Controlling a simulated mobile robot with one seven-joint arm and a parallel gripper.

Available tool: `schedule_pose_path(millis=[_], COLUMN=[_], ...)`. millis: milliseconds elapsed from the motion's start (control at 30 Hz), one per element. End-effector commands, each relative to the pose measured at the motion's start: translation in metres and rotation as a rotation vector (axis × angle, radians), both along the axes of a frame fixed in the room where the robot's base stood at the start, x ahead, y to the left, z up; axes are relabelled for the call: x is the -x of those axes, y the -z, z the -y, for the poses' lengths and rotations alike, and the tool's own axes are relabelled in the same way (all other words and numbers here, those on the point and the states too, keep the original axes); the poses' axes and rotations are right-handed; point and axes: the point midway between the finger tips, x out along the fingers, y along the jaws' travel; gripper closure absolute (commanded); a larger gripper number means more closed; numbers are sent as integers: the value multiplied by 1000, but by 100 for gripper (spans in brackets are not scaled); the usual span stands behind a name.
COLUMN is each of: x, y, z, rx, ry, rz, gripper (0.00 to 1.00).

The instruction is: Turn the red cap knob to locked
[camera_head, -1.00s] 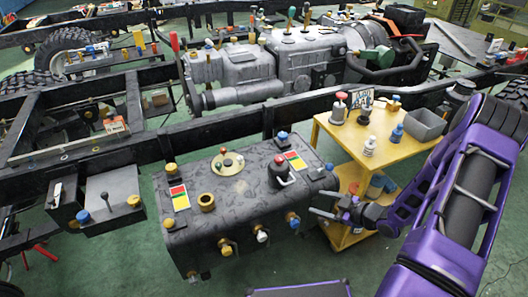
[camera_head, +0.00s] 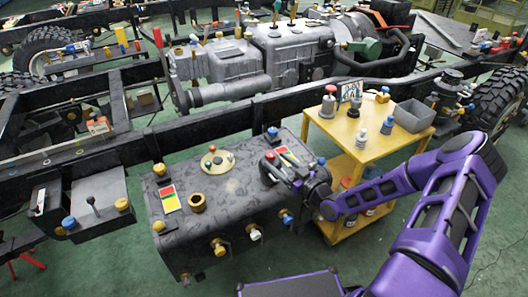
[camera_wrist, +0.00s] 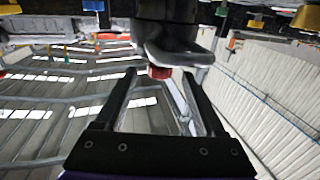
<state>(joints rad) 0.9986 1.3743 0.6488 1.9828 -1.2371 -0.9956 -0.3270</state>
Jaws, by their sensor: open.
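The knob with the red cap (camera_head: 270,155) stands on the right part of the dark box top, largely hidden by my gripper in the head view. In the wrist view its red cap (camera_wrist: 160,72) shows between my fingers, with a dark body and a grey lever-like part beside it. My gripper (camera_head: 277,167) is at the knob, reaching in from the right; in the wrist view its two fingers (camera_wrist: 160,85) are apart on either side of the red cap. I cannot tell whether either finger touches the knob.
The dark box (camera_head: 225,222) also carries a brass ring (camera_head: 198,202), a round plate with a small red knob (camera_head: 217,162) and a coloured label (camera_head: 169,199). A yellow cart (camera_head: 375,150) with bottles and a grey bin (camera_head: 414,116) stands close behind my arm.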

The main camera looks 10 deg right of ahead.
Motion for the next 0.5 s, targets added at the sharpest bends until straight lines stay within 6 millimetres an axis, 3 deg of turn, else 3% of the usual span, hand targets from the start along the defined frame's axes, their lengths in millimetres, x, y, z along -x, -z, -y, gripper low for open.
schedule_pose_path(millis=[233, 500], x=[-42, -63], y=[1, 0], z=[-27, -38], rx=[-1, 0], ry=[-2, 0], rz=[0, 0], gripper=[29, 29])
